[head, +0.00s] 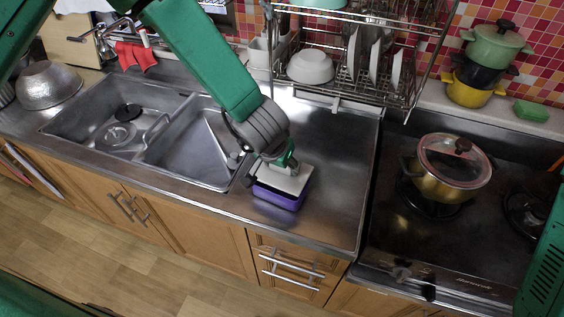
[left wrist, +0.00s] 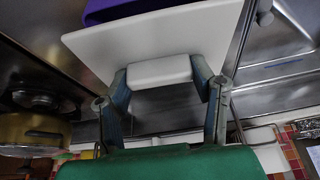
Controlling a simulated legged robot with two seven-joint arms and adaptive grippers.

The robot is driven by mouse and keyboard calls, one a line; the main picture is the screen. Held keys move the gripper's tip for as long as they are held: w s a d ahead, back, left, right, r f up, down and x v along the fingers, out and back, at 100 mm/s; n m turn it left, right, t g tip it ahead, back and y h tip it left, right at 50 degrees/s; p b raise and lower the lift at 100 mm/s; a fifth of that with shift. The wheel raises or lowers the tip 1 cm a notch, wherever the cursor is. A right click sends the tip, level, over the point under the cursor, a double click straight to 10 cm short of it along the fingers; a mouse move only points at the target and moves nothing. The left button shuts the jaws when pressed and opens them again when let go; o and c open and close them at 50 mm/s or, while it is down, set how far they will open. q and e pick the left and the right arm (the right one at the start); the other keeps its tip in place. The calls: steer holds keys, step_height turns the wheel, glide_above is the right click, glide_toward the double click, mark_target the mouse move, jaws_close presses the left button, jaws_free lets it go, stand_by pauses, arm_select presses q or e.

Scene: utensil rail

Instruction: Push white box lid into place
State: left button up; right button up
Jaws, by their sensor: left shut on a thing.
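A white lid (head: 288,180) with a raised block handle (left wrist: 160,72) is over a purple box (head: 279,198) on the steel counter, right of the sink. My left gripper (head: 282,163) is above the lid, its two fingers shut on the handle from both sides. In the left wrist view the lid (left wrist: 165,38) is broad and flat, and part of the purple box (left wrist: 120,11) shows past its edge. The lid looks a little offset from the box; I cannot tell whether it touches the rim all round. My right gripper is not in view.
The double sink (head: 190,150) lies left of the box. A wire dish rack (head: 405,75) with a white bowl (head: 310,67) and plates is behind. A lidded gold pot (head: 447,170) stands on the stove at right. The counter right of the box is clear.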

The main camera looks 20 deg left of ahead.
arm_select(q)
steer(key=shift+f+b, duration=0.65)
steer(key=shift+f, duration=0.7)
steer(key=o, duration=1.2)
steer(key=shift+s+r, duration=0.15)
steer(key=shift+r, duration=0.25)
steer(key=v, duration=1.1)
